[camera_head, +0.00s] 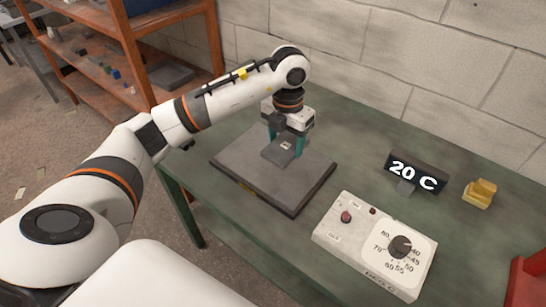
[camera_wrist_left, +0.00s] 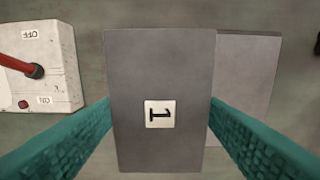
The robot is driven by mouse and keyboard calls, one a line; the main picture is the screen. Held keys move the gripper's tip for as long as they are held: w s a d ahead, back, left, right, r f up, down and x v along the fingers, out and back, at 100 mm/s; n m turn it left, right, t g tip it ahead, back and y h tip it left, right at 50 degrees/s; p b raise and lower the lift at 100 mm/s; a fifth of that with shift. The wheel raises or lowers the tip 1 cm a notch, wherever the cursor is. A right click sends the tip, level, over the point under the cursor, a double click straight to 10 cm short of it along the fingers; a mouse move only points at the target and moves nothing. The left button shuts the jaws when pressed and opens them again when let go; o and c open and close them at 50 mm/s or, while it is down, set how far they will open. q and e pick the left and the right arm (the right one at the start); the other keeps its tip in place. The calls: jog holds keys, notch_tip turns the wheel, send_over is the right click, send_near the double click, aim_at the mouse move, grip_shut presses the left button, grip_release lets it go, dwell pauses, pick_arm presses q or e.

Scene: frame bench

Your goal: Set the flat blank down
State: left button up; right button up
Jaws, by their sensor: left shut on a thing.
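The flat blank (camera_head: 278,152) is a thin grey plate with a white label, held level in my left gripper (camera_head: 286,146). In the left wrist view the blank (camera_wrist_left: 160,75) shows a "1" on its label and sits between the two teal fingers (camera_wrist_left: 160,125). The gripper is shut on it. A larger dark grey slab (camera_head: 240,165) lies on the green bench beneath. In the wrist view part of a grey plate (camera_wrist_left: 245,85) shows beyond the blank's right edge; the blank hides the rest. The blank appears above the slab; the exact gap is unclear. My right gripper is not in view.
A white control box (camera_head: 335,240) with a dial and red buttons stands right of the slab. A "20 C" display (camera_head: 415,172), a yellow block (camera_head: 480,193) and a red object (camera_head: 528,280) are farther right. A block wall is behind; an orange shelf (camera_head: 130,50) stands at left.

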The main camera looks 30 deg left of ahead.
pick_arm(q)
jog(key=w+a+n+p, duration=0.1)
jog(key=a+n, duration=0.2)
jog(key=n, duration=0.6)
jog(key=w+a+n, duration=0.2)
jog(key=a+n, duration=0.1)
jog(key=n, duration=0.6)
jog(key=f+p, duration=0.1)
jog(key=f, duration=0.5)
jog(key=f+p, duration=0.1)
jog(key=f, duration=0.2)
jog(key=shift+s+d+p, duration=0.15)
jog(key=shift+d+p, duration=0.1)
jog(key=shift+p, duration=0.05)
jog(key=shift+f, duration=0.2)
jog(key=shift+f, duration=0.1)
jog(key=o, duration=1.1)
notch_tip(320, 180, up, 12)
jog(key=b, duration=0.3)
